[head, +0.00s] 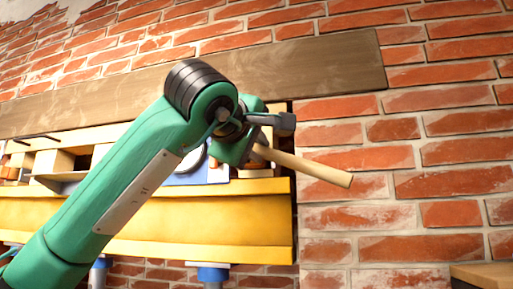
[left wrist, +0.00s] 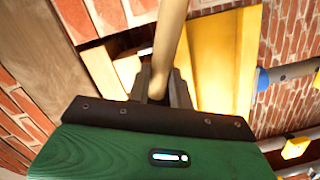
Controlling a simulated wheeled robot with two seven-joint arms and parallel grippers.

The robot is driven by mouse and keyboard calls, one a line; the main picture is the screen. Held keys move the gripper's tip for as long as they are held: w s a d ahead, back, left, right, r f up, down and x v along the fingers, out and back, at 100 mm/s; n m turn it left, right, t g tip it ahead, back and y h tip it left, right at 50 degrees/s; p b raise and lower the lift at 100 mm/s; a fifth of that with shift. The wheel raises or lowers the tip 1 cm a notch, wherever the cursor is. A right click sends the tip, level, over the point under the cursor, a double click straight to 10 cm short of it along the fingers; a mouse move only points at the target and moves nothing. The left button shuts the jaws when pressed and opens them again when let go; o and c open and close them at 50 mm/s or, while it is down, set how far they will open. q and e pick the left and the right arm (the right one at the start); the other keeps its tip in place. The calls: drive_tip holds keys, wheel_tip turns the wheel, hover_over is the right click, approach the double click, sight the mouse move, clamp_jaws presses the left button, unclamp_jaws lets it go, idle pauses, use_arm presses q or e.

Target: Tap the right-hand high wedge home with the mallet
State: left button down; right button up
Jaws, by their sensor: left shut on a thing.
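My left gripper (head: 264,138) is in front of the right end of the yellow beam, below the long wooden board. It is shut on the mallet's pale wooden handle (head: 318,170), which slopes down to the right. In the left wrist view the handle (left wrist: 171,40) rises from the jaws (left wrist: 157,88) and leaves the top edge. The mallet's head is not visible in either view. I cannot pick out the right-hand high wedge; my arm covers much of the gap above the beam. My right gripper is not in view.
The yellow beam (head: 210,220) runs along the brick wall on blue-topped props (head: 213,274). Wooden blocks (head: 55,160) stand in the gap below the brown board (head: 325,68). A wooden surface (head: 485,275) is at lower right. The space before the right-hand wall is clear.

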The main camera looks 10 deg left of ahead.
use_arm(q)
drive_tip(key=shift+w+r+p, duration=0.1)
drive_tip(key=shift+w+p, duration=0.25)
drive_tip(key=shift+w, duration=0.35)
drive_tip(key=shift+w+p, duration=0.45)
drive_tip(key=shift+w, duration=0.7)
drive_tip(key=shift+s+b, duration=0.35)
drive_tip(key=shift+s, duration=0.95)
drive_tip(key=shift+w, duration=0.3)
